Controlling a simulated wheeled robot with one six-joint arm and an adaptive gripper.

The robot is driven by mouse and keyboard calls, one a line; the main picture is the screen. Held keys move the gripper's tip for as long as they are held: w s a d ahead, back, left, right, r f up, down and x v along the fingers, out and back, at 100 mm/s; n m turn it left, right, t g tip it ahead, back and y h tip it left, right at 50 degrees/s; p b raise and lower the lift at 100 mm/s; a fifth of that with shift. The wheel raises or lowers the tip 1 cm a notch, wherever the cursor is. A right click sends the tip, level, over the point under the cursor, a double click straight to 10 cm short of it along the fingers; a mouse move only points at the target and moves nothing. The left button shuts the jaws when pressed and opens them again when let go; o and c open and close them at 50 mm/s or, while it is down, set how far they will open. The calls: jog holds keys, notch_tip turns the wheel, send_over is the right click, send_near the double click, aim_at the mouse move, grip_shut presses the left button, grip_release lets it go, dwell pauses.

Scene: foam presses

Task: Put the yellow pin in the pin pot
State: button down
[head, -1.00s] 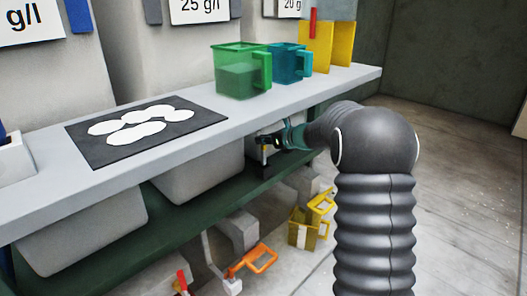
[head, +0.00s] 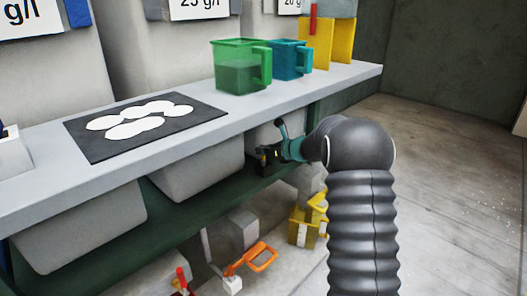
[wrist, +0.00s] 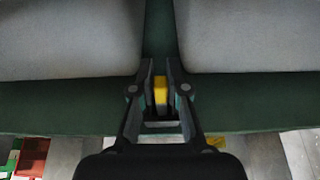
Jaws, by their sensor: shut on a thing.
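My gripper (head: 263,157) is below the front edge of the grey counter, in front of the green lower shelf, near the pale bins. In the wrist view my gripper (wrist: 160,72) is shut on a small yellow block-like piece, the yellow pin (wrist: 160,92), held between the two dark fingers. In the head view the pin is too small and dark to make out clearly. I cannot tell for sure which container is the pin pot; none is labelled so.
The counter (head: 200,139) carries a black mat with white discs, a green jug (head: 238,78) and a teal jug (head: 287,62). Pale bins (head: 200,167) hang beneath. A yellow container (head: 302,228) and an orange-handled tool (head: 252,260) are low down. Floor at right is clear.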

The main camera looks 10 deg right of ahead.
jog(key=shift+f, duration=0.1)
jog(key=c, duration=1.2)
grip_release()
